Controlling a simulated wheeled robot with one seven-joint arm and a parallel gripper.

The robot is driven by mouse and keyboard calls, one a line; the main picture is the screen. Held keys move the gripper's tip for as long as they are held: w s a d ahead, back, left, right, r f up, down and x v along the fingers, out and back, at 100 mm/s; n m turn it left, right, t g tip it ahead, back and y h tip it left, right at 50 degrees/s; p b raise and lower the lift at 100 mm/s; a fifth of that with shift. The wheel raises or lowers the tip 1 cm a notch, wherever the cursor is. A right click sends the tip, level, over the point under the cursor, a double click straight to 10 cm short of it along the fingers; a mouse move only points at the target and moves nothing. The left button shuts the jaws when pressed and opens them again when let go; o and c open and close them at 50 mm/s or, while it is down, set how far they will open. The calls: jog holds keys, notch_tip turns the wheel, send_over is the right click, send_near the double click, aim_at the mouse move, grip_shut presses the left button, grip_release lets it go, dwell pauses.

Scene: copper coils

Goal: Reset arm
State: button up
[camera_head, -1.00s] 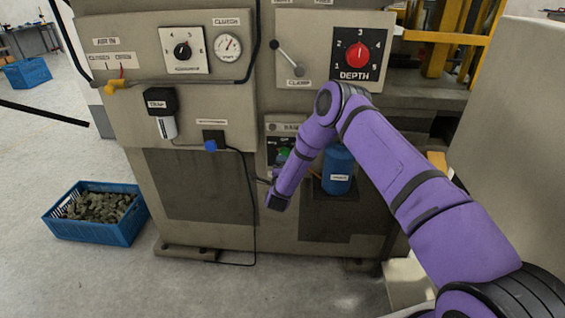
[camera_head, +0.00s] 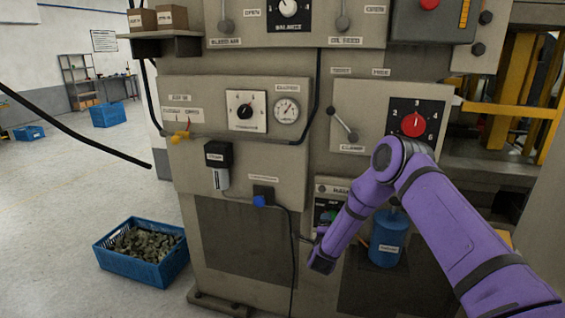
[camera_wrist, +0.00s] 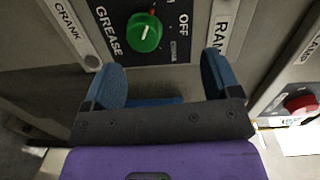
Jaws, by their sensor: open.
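My purple arm (camera_head: 450,235) reaches in from the lower right of the head view. In the head view the fingers are mostly hidden by the forearm.
A blue canister (camera_head: 388,240) stands close beside the forearm. A blue crate (camera_head: 140,272) of dark pieces sits on the floor left of the machine (camera_head: 240,240). Open floor lies further left.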

jog(key=s+r+n+g+y, duration=0.25)
jog(key=r+n, duration=0.25)
jog(key=r, duration=0.9)
jog(key=s+r+n+g+y, duration=0.1)
jog(key=s+r+n+y, duration=0.3)
jog(key=r, duration=1.1)
jog(key=s+d+r+n+g, duration=0.35)
jog(key=s+r+n, duration=0.25)
jog(key=s+r, duration=0.65)
jog(key=s+d+r+n+g+h, duration=0.1)
jog(key=s+d+n+g, duration=0.1)
jog(key=s, duration=1.5)
jog(key=s+d+r+n+g+h, duration=0.1)
jog(key=s+d, duration=0.4)
jog(key=s, duration=1.2)
jog(key=shift+s+d+n+g, duration=0.25)
jog(key=shift+n+g, duration=0.65)
jog(key=shift+n, duration=0.3)
